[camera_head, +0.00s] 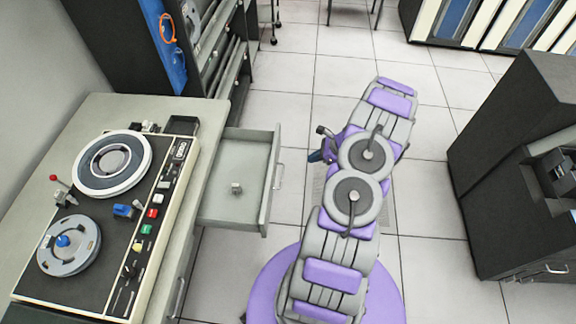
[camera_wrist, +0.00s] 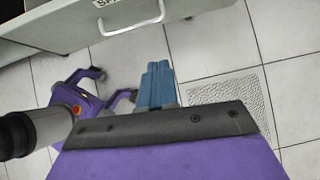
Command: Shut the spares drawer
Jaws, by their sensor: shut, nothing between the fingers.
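The spares drawer (camera_head: 228,207) stands pulled out from the right side of the grey desk. A small grey part lies inside it. Its front with a pale handle (camera_head: 278,176) faces right. In the wrist view the drawer front (camera_wrist: 55,30) crosses the top, with a partly cut-off label and the white handle (camera_wrist: 130,22). My gripper (camera_head: 314,156) is to the right of the drawer front, apart from the handle. In the wrist view its blue fingers (camera_wrist: 158,78) are together and empty, pointing toward the handle with floor showing between them.
A tape machine (camera_head: 110,215) with two reels sits on the desk (camera_head: 85,112). A dark cabinet (camera_head: 520,150) stands at the right and a dark rack (camera_head: 120,45) at the back left. Tiled floor (camera_head: 430,190) is clear around my arm. A floor grate (camera_wrist: 232,98) shows in the wrist view.

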